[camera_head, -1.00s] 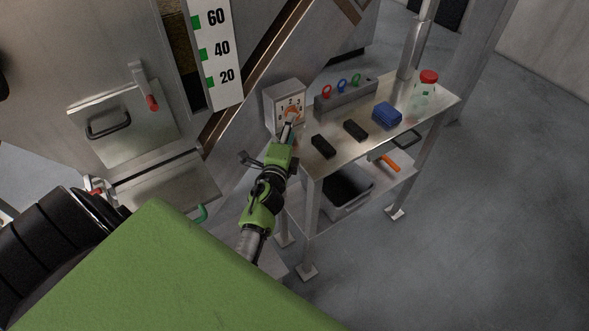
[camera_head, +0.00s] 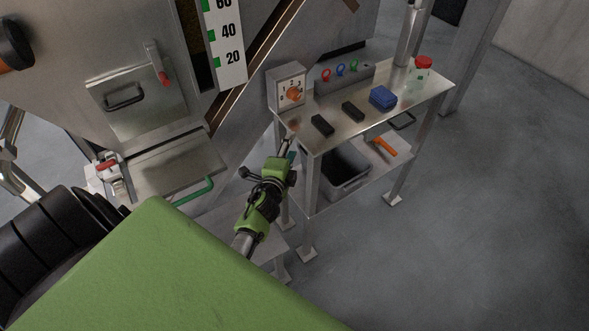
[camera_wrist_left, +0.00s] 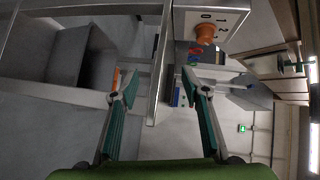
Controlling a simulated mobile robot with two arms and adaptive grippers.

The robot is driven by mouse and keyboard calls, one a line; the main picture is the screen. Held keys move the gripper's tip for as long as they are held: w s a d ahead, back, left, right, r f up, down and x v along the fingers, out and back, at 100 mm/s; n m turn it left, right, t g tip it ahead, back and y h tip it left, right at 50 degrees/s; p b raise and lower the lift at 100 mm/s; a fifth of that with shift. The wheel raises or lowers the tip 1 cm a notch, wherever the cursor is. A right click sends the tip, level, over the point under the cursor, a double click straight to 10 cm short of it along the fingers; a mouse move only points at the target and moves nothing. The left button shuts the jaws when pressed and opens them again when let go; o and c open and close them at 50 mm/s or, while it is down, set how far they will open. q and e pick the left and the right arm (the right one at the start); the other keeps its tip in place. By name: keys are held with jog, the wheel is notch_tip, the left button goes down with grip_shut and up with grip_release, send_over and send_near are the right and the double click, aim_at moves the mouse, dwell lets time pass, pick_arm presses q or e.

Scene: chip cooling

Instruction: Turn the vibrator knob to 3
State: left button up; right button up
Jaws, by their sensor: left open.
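The vibrator control is a grey box (camera_head: 287,87) with a numbered white face and an orange knob (camera_head: 294,94). It stands at the left end of the steel table. In the left wrist view, the orange knob (camera_wrist_left: 207,32) is at the top, with digits on the box face (camera_wrist_left: 226,17) beside it. Which number the knob points to is too small to tell. My left gripper (camera_head: 288,146) is below the box in the head view, apart from the knob. In the left wrist view, its two fingers (camera_wrist_left: 158,87) are spread and empty. My right gripper does not show.
The steel table (camera_head: 376,113) holds two black blocks, a blue box (camera_head: 383,97), a red-capped jar (camera_head: 420,73) and a rack (camera_head: 345,79) with coloured rings. A grey bin (camera_head: 345,171) and an orange-handled tool (camera_head: 385,147) are on the lower shelf. The floor at right is clear.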

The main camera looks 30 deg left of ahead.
pick_arm(q)
jog(key=s+d+f+n+g+h, duration=0.1)
jog(key=s+d+f, duration=0.2)
jog(key=f, duration=0.6)
jog(key=s+d+f+n+g+h, duration=0.1)
jog(key=s+d+f, duration=0.3)
jog(key=f, duration=0.4)
jog(key=shift+s+f+n+g+h, duration=0.35)
jog(key=shift+s+n+g, duration=0.2)
jog(key=shift+g, duration=0.25)
